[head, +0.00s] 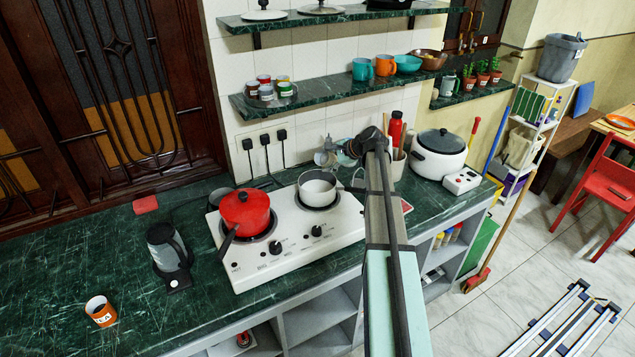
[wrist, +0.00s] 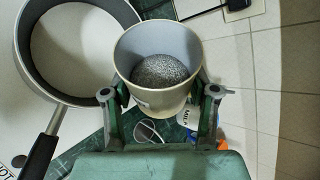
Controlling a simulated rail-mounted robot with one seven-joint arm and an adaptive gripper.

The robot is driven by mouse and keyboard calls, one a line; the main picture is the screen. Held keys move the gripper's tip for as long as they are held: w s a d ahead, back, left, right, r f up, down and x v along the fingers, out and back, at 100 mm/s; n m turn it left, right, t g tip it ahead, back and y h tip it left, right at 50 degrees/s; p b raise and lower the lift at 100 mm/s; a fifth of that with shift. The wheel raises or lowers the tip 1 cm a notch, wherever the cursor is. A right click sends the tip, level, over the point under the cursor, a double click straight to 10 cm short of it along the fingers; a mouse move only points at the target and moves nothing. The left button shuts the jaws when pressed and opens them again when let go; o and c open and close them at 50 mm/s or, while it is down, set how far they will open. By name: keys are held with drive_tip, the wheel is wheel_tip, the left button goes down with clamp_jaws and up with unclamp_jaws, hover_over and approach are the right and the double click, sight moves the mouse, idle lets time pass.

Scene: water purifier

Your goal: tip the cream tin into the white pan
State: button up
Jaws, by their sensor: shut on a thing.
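The cream tin (wrist: 140,97) is held in my gripper (wrist: 160,100), with one finger on each side of it. Its open mouth faces the wrist camera, and grey grainy stuff (wrist: 160,70) lies inside. The white pan (head: 318,188) sits on the right burner of the stove. In the wrist view the pan (wrist: 22,60) is at the left, beside the tin and apart from it, with its black handle toward the lower left. Its visible inside looks empty. In the head view my gripper (head: 335,155) is behind and right of the pan; the tin is hard to make out there.
A red pot (head: 246,210) stands on the left burner of the white stove (head: 290,253). A red bottle (head: 395,130) and a white cooker (head: 438,155) stand at the right. Shelves with mugs (head: 362,70) hang above.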

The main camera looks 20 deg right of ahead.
drive_tip(key=shift+r+h+b, duration=0.2)
drive_tip(key=shift+h+b, duration=0.1)
drive_tip(key=shift+b, duration=0.15)
idle(0.8)
drive_tip(key=shift+f+n+t+h+b, duration=0.35)
drive_tip(key=shift+n+t+h+b, duration=0.2)
drive_tip(key=shift+b, duration=0.75)
idle(1.2)
drive_tip(key=shift+a+r+n+t+h+b, duration=0.2)
drive_tip(key=shift+r+n+h+b, duration=0.3)
drive_tip(key=shift+b, duration=0.5)
idle(1.5)
drive_tip(key=shift+s+f+n+t+h+b, duration=0.1)
drive_tip(key=shift+f+n+t+h+b, duration=0.2)
drive_tip(key=shift+b, duration=0.5)
idle(1.0)
